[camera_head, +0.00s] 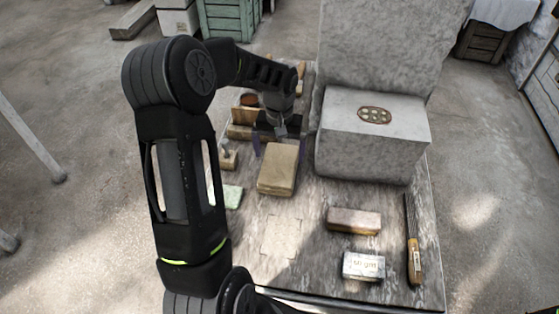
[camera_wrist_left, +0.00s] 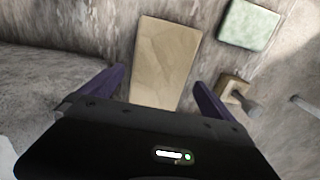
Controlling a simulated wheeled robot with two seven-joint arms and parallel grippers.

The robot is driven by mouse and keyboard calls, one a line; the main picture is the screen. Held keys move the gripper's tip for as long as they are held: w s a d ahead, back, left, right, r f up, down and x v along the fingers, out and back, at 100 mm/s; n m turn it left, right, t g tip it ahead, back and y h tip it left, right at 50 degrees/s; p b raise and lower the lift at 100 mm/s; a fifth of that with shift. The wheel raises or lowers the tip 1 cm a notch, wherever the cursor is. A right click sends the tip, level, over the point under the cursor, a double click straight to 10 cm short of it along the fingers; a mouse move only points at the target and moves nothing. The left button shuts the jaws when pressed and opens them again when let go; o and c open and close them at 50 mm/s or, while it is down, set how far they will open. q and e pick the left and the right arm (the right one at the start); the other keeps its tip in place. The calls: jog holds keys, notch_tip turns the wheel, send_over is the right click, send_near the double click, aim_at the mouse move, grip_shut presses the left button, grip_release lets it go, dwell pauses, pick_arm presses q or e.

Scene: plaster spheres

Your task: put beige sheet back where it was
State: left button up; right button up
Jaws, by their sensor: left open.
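A thick beige slab (camera_head: 277,168), like a block or stack of sheets, lies on the worktable left of the grey stone block. It also shows in the left wrist view (camera_wrist_left: 163,62), framed between my fingers. A thin pale beige sheet or patch (camera_head: 281,236) lies flat on the table nearer the front; I cannot tell whether it is loose. My left gripper (camera_head: 284,146) is open and empty, its purple fingers at the far end of the slab. It also shows in the wrist view (camera_wrist_left: 160,80). My right gripper is not in view.
The grey stone block (camera_head: 350,150) stands close right of the slab. A green block (camera_head: 232,196) and a wooden-headed tool (camera_wrist_left: 235,92) lie at the left. A brownish block (camera_head: 354,220), a labelled white block (camera_head: 363,266) and a wooden-handled tool (camera_head: 414,258) lie front right.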

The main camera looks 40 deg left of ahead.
aim_at(280, 164)
pick_arm(q)
notch_tip(280, 164, up, 6)
jog(key=shift+f, duration=0.1)
dwell(0.7)
